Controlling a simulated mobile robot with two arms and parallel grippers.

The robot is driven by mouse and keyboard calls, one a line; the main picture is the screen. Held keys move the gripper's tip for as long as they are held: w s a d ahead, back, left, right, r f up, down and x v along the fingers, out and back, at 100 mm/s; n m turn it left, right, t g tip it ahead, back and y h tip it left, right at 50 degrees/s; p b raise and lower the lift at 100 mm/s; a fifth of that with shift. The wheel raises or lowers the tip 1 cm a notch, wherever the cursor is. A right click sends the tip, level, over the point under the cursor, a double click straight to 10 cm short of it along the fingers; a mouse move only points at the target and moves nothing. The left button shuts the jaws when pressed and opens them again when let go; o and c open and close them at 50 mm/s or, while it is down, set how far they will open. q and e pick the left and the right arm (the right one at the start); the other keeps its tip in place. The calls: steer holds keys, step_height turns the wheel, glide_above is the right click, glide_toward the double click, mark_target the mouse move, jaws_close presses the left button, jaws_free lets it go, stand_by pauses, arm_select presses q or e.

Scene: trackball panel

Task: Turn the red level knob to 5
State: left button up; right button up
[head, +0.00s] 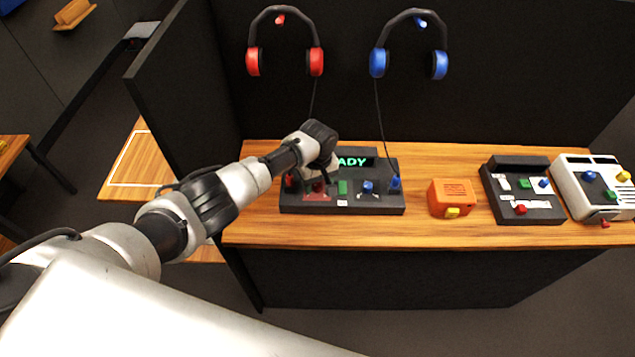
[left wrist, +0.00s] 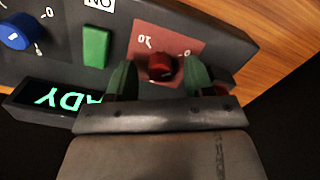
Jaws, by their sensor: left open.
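The red level knob (left wrist: 161,68) sits on a red plate (left wrist: 168,38) with printed numbers, of which a 10 and a 0 can be made out. My left gripper (left wrist: 158,75) is open, with one finger on each side of the knob. I cannot tell whether the fingers touch it. In the head view my left gripper (head: 318,182) is over the left part of the dark panel (head: 342,209) and largely hides the knob. The knob's exact setting is not readable. My right gripper is not in view.
The panel also has a green button (left wrist: 96,46), a blue knob (left wrist: 18,32) and a lit display (head: 354,161). An orange box (head: 451,193) and two other devices stand to the right on the wooden table (head: 420,226). Red headphones (head: 284,45) and blue headphones (head: 409,48) hang behind.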

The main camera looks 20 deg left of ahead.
arm_select(q)
steer(key=shift+f, duration=0.25)
steer(key=c, duration=0.9)
steer(key=shift+m, duration=0.3)
